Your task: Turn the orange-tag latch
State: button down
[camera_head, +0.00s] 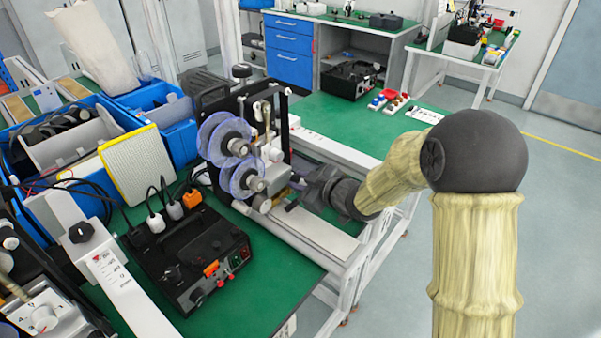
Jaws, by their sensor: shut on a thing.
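A coder machine (240,150) with bluish clear reels and a black upright frame stands on the green bench. My gripper (296,192) is dark and reaches in from the right at the machine's lower right side. Its jaws are shut on a small part there, mostly hidden by the fingers. I cannot make out whether that part is the latch, and no orange tag shows at the jaws. A small orange piece (211,268) sits on the black control box (195,255) at the front, well left of my gripper.
Blue bins (70,140), a yellow-framed filter panel (138,163) and cables with plugs crowd the left. A pale rail (325,238) runs below my gripper. The bench behind (340,125) is mostly clear. Open floor lies to the right.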

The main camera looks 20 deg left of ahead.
dwell(0.3)
jog(key=c, duration=1.3)
grip_release()
jog(key=shift+o, duration=0.2)
notch_tip(320, 180, up, 10)
jog(key=p, duration=0.2)
